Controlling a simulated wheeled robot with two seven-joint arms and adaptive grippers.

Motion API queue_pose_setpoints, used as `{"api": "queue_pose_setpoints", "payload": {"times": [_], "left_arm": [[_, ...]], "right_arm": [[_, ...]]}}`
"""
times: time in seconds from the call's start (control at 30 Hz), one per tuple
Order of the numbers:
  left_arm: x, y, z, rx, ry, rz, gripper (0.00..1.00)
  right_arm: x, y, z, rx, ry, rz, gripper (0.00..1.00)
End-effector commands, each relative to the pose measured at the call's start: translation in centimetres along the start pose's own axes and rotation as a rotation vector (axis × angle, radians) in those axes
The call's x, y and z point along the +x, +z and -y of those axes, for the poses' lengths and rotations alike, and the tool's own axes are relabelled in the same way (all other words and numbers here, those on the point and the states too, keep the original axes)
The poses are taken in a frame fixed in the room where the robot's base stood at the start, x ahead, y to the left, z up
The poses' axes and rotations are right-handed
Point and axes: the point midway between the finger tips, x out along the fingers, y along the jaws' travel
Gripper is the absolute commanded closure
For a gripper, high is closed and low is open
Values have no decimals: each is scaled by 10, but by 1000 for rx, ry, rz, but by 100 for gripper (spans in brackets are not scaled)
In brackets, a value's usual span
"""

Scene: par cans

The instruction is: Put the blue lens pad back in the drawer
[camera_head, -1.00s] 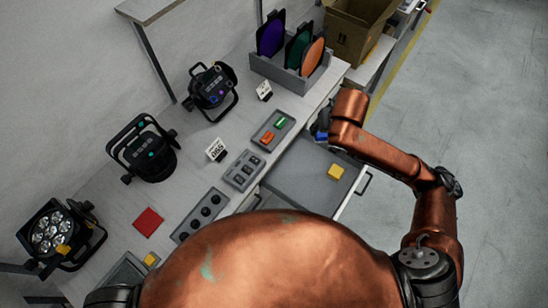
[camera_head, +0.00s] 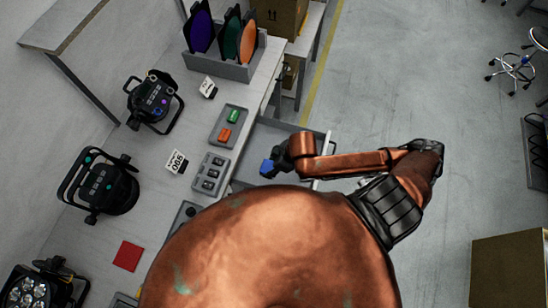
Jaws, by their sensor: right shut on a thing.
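The blue lens pad (camera_head: 267,167) is a small blue block at the tip of my right gripper (camera_head: 272,165). The gripper is shut on it, and the fingers are dark and small here. They are over the table-side part of the open grey drawer (camera_head: 272,134), which sticks out from the table's right edge. I cannot tell the pad's height above the drawer floor. My right arm crosses the drawer and hides part of its inside. My left gripper is not in view.
On the grey table (camera_head: 225,92) are a tray with a green and an orange block (camera_head: 229,125), a switch panel (camera_head: 208,173), stage lights (camera_head: 98,186), a red pad (camera_head: 128,256) and a filter rack (camera_head: 222,68). A cardboard box (camera_head: 510,270) stands lower right.

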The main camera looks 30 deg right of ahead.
Motion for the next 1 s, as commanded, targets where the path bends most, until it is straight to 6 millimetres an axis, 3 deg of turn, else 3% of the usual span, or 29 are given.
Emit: {"api": "queue_pose_setpoints", "payload": {"times": [0.13,0.43,0.6,1.0], "left_arm": [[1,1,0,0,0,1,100],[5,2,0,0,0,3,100],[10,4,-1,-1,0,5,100],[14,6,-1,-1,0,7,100]], "right_arm": [[10,5,-18,-11,0,-1,75],[43,5,-89,-7,2,-1,75],[75,13,-112,-6,-2,-1,75],[104,21,-137,-8,-2,-2,75]]}}
